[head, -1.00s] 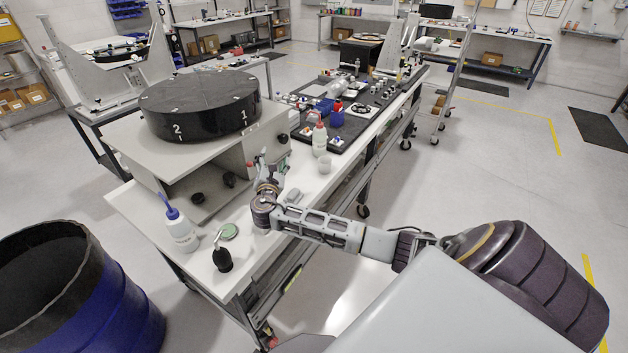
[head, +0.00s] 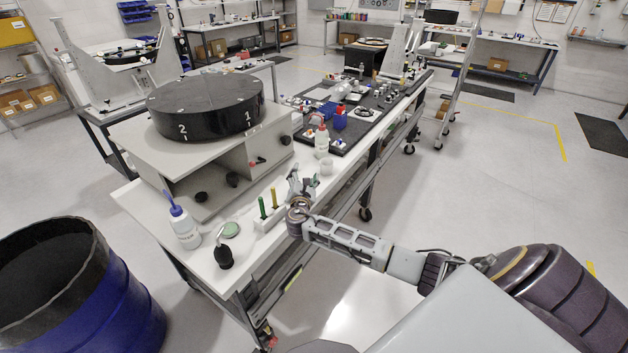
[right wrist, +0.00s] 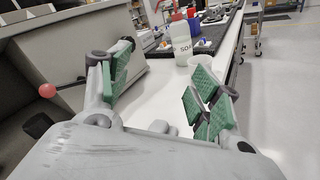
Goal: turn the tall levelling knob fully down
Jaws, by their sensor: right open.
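The mirror fixture is a grey box (head: 220,160) carrying a black disc (head: 205,105) marked 1 and 2. Black knobs show under its top: a left one (head: 201,198), a middle one (head: 232,180), and one at the right end (head: 286,140). I cannot tell which is the tall levelling knob. A red ball (head: 252,163) sits on the front; it also shows in the right wrist view (right wrist: 47,91). My right gripper (head: 303,182) is open and empty, over the bench right of the fixture, apart from the knobs. Its green pads (right wrist: 160,85) stand wide apart. My left gripper is not in view.
A wash bottle (head: 184,228), a black bottle (head: 223,255), a white bottle (head: 321,142) and a cup (head: 327,168) stand on the bench. A blue bin (head: 120,310) is at lower left.

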